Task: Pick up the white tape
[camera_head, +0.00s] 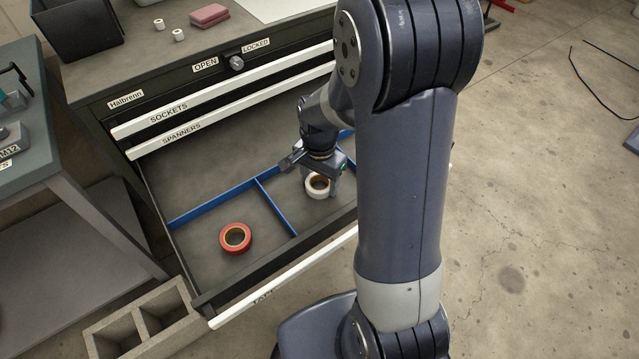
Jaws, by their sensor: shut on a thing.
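The white tape (317,192) is a roll with a brown core, in the right front compartment of the open drawer (200,185). My gripper (318,176) reaches down into the drawer from above and is shut on the white tape. One finger shows at the right of the roll; the other is hard to make out. I cannot tell whether the roll touches the drawer floor. A red tape roll (235,238) lies flat in the compartment to the left, apart from my gripper.
Blue dividers (275,207) split the drawer. The dark cabinet top (130,50) holds two small white rolls, a red block (208,15) and a black bin (78,28). A concrete block (140,325) stands below the drawer's left corner. The floor at right is mostly clear.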

